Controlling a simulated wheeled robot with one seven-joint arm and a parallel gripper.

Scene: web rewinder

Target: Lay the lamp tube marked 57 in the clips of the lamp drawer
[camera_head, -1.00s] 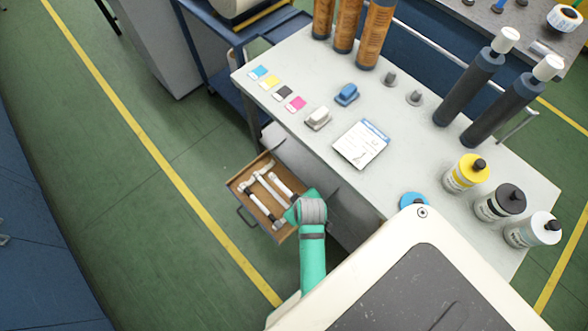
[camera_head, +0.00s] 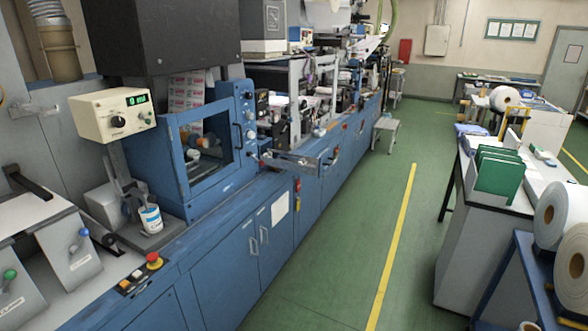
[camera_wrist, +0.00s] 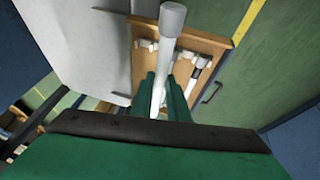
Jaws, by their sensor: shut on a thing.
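In the wrist view my gripper (camera_wrist: 166,88) is shut on a white lamp tube (camera_wrist: 166,50) with a grey end cap. I cannot read a mark on the tube. It is above an open wooden drawer (camera_wrist: 215,42), where other white tubes (camera_wrist: 201,64) with pale and dark ends lie. In the head view a grey metal tray (camera_head: 290,160) sticks out from the front of the blue press; it may be the lamp drawer, but its clips are too small to tell. My gripper is outside the head view.
The blue press (camera_head: 210,235) runs along the left, with a red stop button (camera_head: 154,260) on its ledge. A green floor aisle (camera_head: 345,235) is clear beside it. A table with green folders (camera_head: 497,172) and large rolls (camera_head: 560,215) stand at the right.

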